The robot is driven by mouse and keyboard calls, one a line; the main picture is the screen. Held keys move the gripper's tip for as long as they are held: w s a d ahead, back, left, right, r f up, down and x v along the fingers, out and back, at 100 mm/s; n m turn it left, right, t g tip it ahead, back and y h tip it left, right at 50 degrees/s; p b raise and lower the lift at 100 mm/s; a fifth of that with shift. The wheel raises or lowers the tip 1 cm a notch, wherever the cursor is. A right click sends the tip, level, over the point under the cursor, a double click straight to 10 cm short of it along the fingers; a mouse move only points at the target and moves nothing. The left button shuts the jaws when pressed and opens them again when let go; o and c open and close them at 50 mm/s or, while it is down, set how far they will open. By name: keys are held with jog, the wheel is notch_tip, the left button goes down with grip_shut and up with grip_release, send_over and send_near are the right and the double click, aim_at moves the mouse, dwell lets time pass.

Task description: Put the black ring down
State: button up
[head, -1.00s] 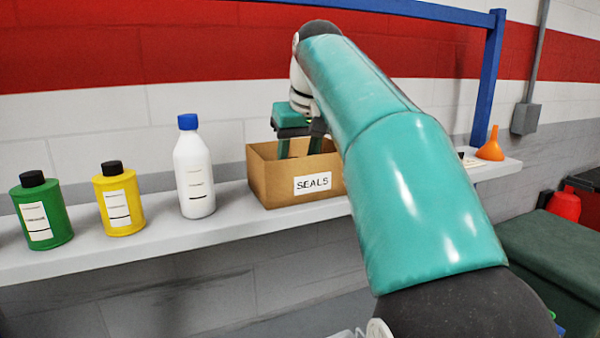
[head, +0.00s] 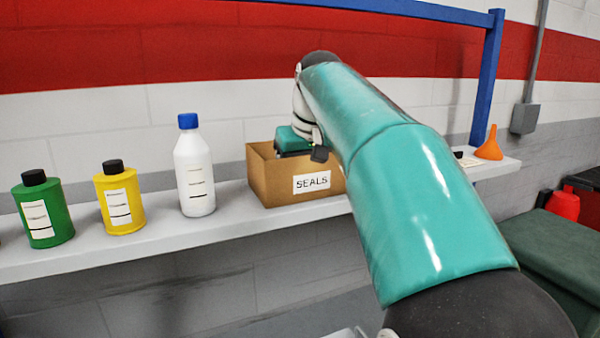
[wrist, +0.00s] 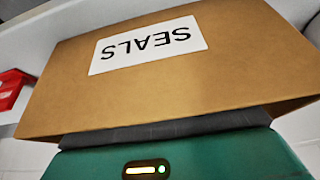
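An open brown cardboard box labelled SEALS (head: 275,188) stands on the grey shelf in the head view. My gripper reaches down into it from above; its teal body shows at the box's opening, and its fingers are hidden behind the front wall. The wrist view shows the box's front face (wrist: 220,85) with the label upside down, close beside the teal gripper body. The black ring is not visible in either view. I cannot tell whether the fingers are open or shut, or whether they hold anything.
A white bottle with a blue cap (head: 195,170), a yellow bottle (head: 120,205) and a green bottle (head: 44,212) stand left of the box on the shelf (head: 232,222). An orange funnel (head: 489,148) stands at the right end. A blue post (head: 487,85) rises behind it.

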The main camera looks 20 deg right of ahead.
jog(key=shift+r, duration=0.15)
jog(key=v, duration=1.2)
jog(key=shift+s, duration=0.1)
